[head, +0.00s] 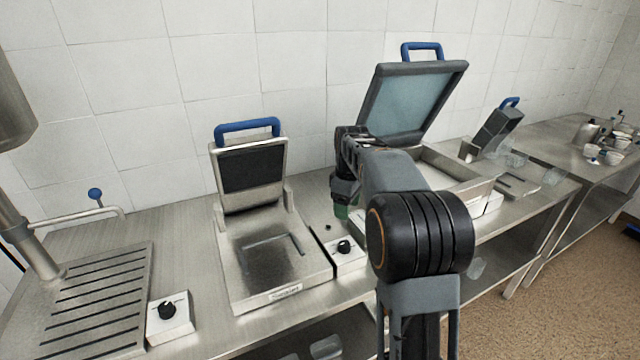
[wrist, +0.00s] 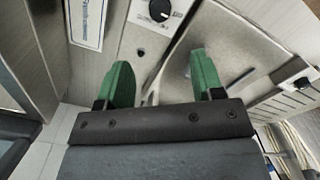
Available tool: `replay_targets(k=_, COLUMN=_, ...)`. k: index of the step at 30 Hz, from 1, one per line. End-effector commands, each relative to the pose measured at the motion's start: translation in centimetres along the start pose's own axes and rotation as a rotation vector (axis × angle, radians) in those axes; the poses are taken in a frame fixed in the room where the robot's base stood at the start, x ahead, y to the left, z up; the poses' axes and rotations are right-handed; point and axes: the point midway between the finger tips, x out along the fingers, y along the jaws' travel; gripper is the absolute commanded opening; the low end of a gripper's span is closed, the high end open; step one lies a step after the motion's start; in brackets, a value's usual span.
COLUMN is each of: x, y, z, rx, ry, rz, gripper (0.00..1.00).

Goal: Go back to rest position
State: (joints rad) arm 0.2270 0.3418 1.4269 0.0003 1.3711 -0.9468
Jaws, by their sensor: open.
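My gripper (wrist: 162,78) shows in the wrist view with its two green fingers apart and nothing held between them. In the head view my gripper (head: 342,209) is partly hidden behind my own arm, with a bit of green showing. It hangs over the steel counter, between the left press and the large press, near the small control box with a black knob (head: 344,248). That knob also shows ahead of the fingers in the wrist view (wrist: 160,10).
The left press (head: 262,250) has its blue-handled lid raised. The large press's lid (head: 412,98) also stands raised, behind my arm. A slotted drain tray (head: 95,300) lies at left. A second counter (head: 560,145) holds cups at far right. Brown floor (head: 540,300) is open at right.

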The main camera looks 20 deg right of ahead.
Motion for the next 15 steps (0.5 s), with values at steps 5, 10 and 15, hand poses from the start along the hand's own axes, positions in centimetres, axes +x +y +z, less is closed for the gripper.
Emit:
replay_targets(k=5, x=0.0, y=0.0, z=0.0, rx=0.019, ry=0.000, rz=0.000, gripper=0.61)
replay_targets(k=10, x=2.1, y=0.0, z=0.0, rx=0.219, ry=0.010, rz=0.011, gripper=0.61)
replay_targets(k=15, x=4.1, y=-4.6, z=2.0, rx=0.500, ry=0.034, rz=0.026, gripper=0.61)
